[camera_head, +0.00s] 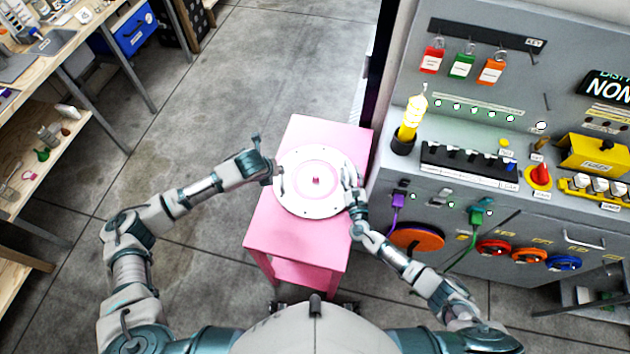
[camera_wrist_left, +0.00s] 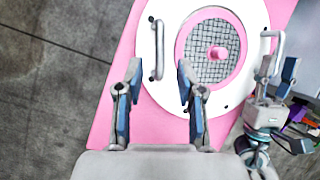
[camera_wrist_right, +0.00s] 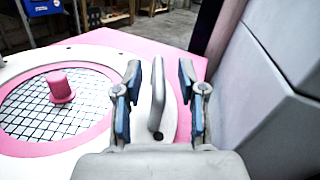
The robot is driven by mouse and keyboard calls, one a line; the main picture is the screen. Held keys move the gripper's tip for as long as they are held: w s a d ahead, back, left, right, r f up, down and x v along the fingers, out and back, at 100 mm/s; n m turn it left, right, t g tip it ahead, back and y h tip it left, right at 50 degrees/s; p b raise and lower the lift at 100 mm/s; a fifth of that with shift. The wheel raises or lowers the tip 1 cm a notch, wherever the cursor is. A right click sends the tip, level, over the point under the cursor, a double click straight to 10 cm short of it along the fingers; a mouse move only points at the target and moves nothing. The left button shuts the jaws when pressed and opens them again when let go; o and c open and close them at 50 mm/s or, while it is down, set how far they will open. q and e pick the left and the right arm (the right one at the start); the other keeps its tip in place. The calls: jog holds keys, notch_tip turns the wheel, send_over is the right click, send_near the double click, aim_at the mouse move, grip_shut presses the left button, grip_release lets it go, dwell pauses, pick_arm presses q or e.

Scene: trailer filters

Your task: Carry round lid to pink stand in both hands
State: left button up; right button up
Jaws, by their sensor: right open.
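The round white lid (camera_head: 315,206) lies on top of the pink stand (camera_head: 290,234) in the head view. It has a pink ring, a mesh middle with a pink knob (camera_wrist_left: 218,53), and a handle on each side. My left gripper (camera_head: 268,168) is at the lid's left edge; in the left wrist view its fingers (camera_wrist_left: 157,85) are apart, with the left handle (camera_wrist_left: 156,48) ahead of them and nothing between them. My right gripper (camera_head: 352,190) is at the lid's right edge. In the right wrist view its fingers (camera_wrist_right: 158,85) are open on either side of the right handle (camera_wrist_right: 157,95).
A grey panel console (camera_head: 480,215) with padlocks, a yellow lamp and plugs stands close to the stand's right side. A wooden workbench (camera_head: 60,60) with tools is at the left. The concrete floor (camera_head: 250,70) between them is clear.

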jog(key=shift+s+f, duration=0.1)
jog(key=shift+s, duration=0.2)
pick_arm(q)
jog(key=v, duration=0.3)
jog(key=shift+s+r, duration=0.1)
jog(key=shift+r, duration=0.2)
pick_arm(e)
jog(key=s, duration=0.3)
jog(key=s+d, duration=0.1)
jog(key=s, duration=0.7)
jog(key=shift+s+d+f, duration=0.1)
jog(key=shift+d+f, duration=0.15)
jog(key=shift+r, duration=0.1)
notch_tip(320, 180, up, 3)
jog(key=shift+f+p, duration=0.1)
jog(key=shift+p, duration=1.15)
pick_arm(q)
jog(key=d+p+v, duration=0.1)
jog(key=p+v, duration=0.5)
jog(key=v, duration=0.1)
jog(key=shift+a, duration=0.55)
pick_arm(e)
notch_tip(320, 180, up, 7)
jog(key=shift+w, duration=0.25)
